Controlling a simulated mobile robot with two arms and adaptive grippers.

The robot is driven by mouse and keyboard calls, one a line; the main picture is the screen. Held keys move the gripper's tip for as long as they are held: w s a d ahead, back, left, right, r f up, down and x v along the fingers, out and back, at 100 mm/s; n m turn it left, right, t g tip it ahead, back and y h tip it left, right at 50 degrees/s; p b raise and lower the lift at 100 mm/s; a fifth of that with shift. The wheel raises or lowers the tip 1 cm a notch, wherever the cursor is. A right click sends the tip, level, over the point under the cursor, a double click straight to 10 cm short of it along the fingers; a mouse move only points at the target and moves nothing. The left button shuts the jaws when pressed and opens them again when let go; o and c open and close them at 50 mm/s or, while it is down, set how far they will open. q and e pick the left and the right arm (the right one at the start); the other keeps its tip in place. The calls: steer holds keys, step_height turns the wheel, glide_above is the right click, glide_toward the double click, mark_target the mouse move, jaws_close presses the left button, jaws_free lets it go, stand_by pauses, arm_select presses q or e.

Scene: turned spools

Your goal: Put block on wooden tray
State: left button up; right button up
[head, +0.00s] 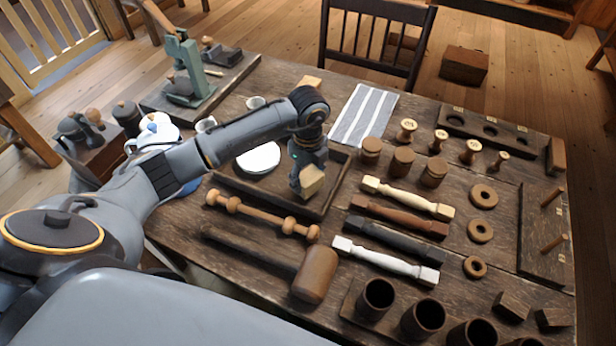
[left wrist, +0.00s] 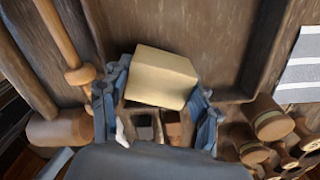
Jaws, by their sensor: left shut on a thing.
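My left gripper (head: 309,172) is shut on a pale wooden block (head: 312,181), and the block is tilted. The block also shows in the left wrist view (left wrist: 163,77), between the two blue-grey fingers. Gripper and block are inside the outline of the dark wooden tray (head: 262,201), towards its right side. The tray's floor shows around the block in the left wrist view (left wrist: 225,45). I cannot tell whether the block touches the tray floor. My arm hides part of the tray's back. My right gripper is not in view.
A white plate (head: 258,158) is at the tray's back left. A turned spindle (head: 250,211) and a mallet (head: 314,275) lie in front of the tray. A striped cloth (head: 363,115) lies behind.

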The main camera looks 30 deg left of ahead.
arm_select(q)
steer(key=shift+f, duration=0.8)
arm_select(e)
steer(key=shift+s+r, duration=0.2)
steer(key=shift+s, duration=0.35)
arm_select(q)
steer(key=shift+f, duration=0.1)
steer(key=shift+f, duration=0.15)
steer(key=o, duration=1.3)
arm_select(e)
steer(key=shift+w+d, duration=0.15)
